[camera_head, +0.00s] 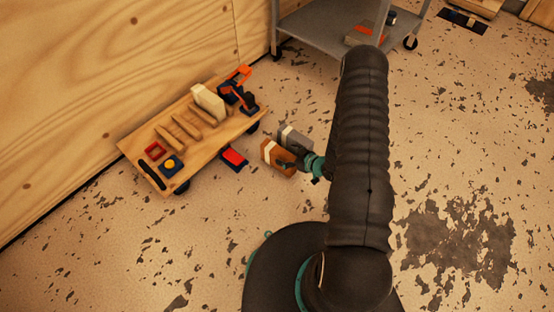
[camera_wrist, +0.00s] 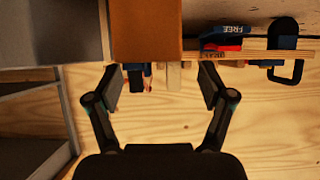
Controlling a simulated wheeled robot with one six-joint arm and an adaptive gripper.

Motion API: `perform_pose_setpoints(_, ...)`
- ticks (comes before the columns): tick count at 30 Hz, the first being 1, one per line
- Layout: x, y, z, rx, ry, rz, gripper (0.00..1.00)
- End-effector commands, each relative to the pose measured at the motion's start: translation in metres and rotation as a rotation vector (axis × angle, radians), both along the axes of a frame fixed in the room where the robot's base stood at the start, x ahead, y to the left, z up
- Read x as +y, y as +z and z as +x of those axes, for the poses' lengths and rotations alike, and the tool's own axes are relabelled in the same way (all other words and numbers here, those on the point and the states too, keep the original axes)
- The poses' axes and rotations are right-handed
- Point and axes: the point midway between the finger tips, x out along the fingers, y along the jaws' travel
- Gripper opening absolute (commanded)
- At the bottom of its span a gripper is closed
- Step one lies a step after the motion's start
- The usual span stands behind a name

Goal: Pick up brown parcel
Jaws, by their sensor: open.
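The brown parcel (camera_head: 284,168), a small box with a pale band, is on or just above the floor beside the low wooden cart. It also fills the top middle of the wrist view (camera_wrist: 147,30), cut off by the frame edge. My gripper (camera_wrist: 160,76) is open and empty, with its two fingers spread below the parcel's edge in that view. In the head view my gripper (camera_head: 298,156) is close against the parcel's right side, and my arm hides part of it. I cannot tell whether the fingers touch the parcel.
A grey box (camera_head: 295,139) is right behind the parcel; it also shows in the wrist view (camera_wrist: 50,30). The low wooden cart (camera_head: 215,137) holds several small items, with a red-and-blue item (camera_head: 234,157) by its edge. A grey metal trolley (camera_head: 322,30) stands behind. Floor lies clear in front.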

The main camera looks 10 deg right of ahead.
Motion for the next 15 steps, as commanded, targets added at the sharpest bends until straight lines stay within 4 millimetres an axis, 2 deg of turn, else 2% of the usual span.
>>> perform_pose_setpoints(15, 0.025, -0.025, 0.039, -0.001, 0.0, -0.001, 0.81)
